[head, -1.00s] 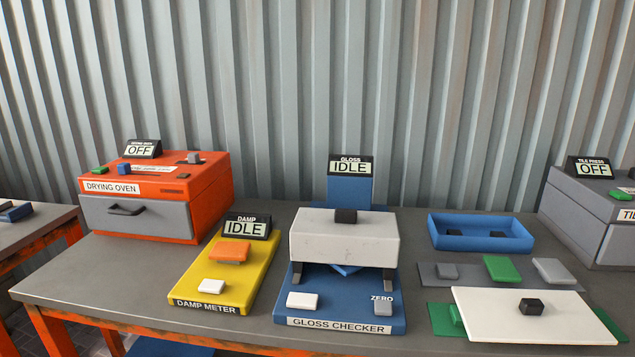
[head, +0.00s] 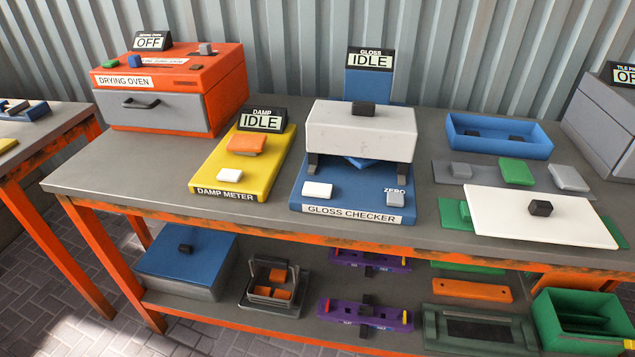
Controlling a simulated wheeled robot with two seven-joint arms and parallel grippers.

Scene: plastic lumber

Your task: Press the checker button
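The gloss checker (head: 352,168) stands on the workbench near the middle of the head view. It has a blue base, a white hood (head: 361,130) with a black knob, and a display (head: 370,61) reading IDLE. On its base are a white button (head: 318,189) at the front left and a smaller grey button (head: 396,199) under the label ZERO at the front right. A blue piece (head: 356,163) shows partly under the hood; the rest of it is hidden. Neither of my grippers is in the head view.
Left of the checker are a yellow damp meter (head: 270,179) reading IDLE and an orange drying oven (head: 225,88) reading OFF. To its right are a blue tray (head: 450,132), several small blocks and a white board (head: 500,219). The lower shelf holds boxes and fixtures.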

